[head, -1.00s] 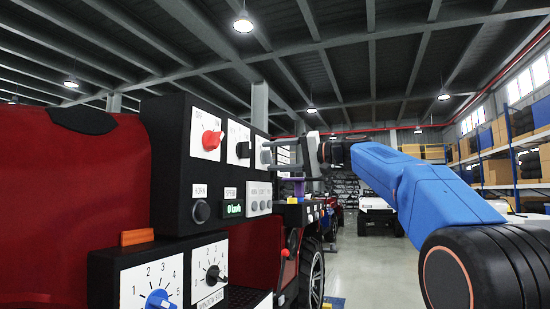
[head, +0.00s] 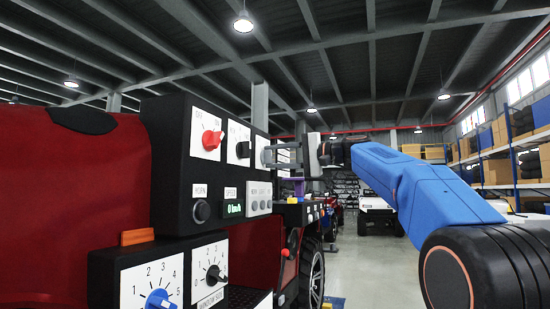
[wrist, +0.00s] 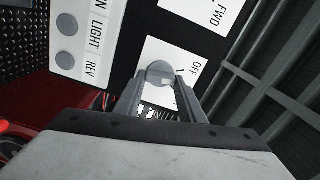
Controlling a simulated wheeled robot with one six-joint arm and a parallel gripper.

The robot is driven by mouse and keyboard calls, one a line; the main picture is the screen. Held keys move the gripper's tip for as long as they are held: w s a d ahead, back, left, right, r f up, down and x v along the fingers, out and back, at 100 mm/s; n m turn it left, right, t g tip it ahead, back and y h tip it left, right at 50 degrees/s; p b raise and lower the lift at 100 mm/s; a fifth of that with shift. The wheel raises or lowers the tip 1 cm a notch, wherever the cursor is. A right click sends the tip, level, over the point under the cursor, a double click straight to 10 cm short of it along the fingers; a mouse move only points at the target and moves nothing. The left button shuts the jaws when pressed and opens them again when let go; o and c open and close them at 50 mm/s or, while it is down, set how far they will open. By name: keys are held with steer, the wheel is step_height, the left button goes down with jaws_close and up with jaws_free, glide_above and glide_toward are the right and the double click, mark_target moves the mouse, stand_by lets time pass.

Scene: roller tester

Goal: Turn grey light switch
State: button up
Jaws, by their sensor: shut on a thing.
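The grey light switch (wrist: 160,72) is a round grey knob on a white plate with an OFF label in the wrist view. In the head view its white plate (head: 261,146) is at the right end of the upper black panel, partly behind my gripper (head: 270,156). In the wrist view, my gripper (wrist: 160,84) has one finger on each side of the knob and is shut on it. The lower part of the plate's label is hidden by the fingers.
The upper panel also carries a red knob (head: 212,139), a black knob (head: 243,149), a horn button (head: 201,211) and several grey push buttons (head: 259,198). A lower panel has a blue dial (head: 160,300) and a black dial (head: 214,275). The floor (head: 375,265) to the right is open.

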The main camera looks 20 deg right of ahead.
steer(key=shift+f+m, duration=0.15)
steer(key=shift+m, duration=1.95)
steer(key=shift+f+m, duration=0.1)
steer(key=shift+m, duration=2)
steer(key=o, duration=1)
steer(key=shift+o, duration=0.2)
steer(key=shift+s+d, duration=0.1)
steer(key=v, duration=1.7)
